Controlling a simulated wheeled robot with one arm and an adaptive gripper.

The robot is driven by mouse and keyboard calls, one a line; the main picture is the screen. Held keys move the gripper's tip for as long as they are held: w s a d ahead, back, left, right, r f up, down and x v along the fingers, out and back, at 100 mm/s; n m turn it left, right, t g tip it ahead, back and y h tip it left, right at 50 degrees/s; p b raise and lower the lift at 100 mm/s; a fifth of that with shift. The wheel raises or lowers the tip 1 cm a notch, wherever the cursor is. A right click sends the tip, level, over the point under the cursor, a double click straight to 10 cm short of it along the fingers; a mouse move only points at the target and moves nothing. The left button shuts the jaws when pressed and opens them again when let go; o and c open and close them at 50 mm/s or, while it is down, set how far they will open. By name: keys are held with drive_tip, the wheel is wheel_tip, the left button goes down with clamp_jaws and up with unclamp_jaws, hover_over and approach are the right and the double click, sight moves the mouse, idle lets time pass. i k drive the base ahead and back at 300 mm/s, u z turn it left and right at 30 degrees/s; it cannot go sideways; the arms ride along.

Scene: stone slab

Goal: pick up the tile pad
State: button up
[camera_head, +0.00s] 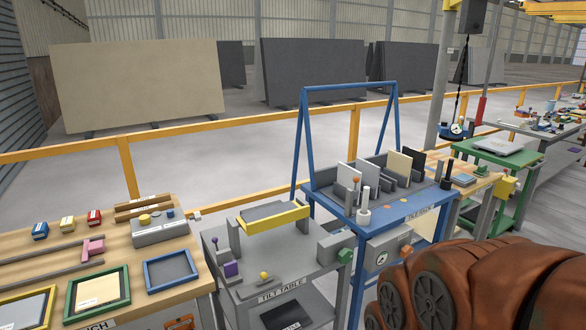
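I cannot tell for certain which piece is the tile pad. Upright tiles in grey, cream (398,167) and black (413,160) stand in slots on the blue-framed table (318,203), whose label is hard to read. A flat grey plate (268,212) lies behind a yellow bar on the grey tilt table (232,259). A dark square pad (287,315) lies low under that table, partly cut off by the bottom edge. My gripper is not in view.
The wooden bench (130,258) at left holds framed panels in green (97,292) and blue (171,270), plus small coloured blocks. A yellow rail (240,121) runs behind the tables. Large slabs (140,84) stand beyond it. A green cart (493,153) is at right.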

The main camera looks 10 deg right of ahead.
sight(482, 171)
drive_tip(key=i, duration=0.65)
drive_tip(key=z, duration=2.2)
drive_tip(key=i, duration=1.8)
drive_tip(key=u, duration=0.85)
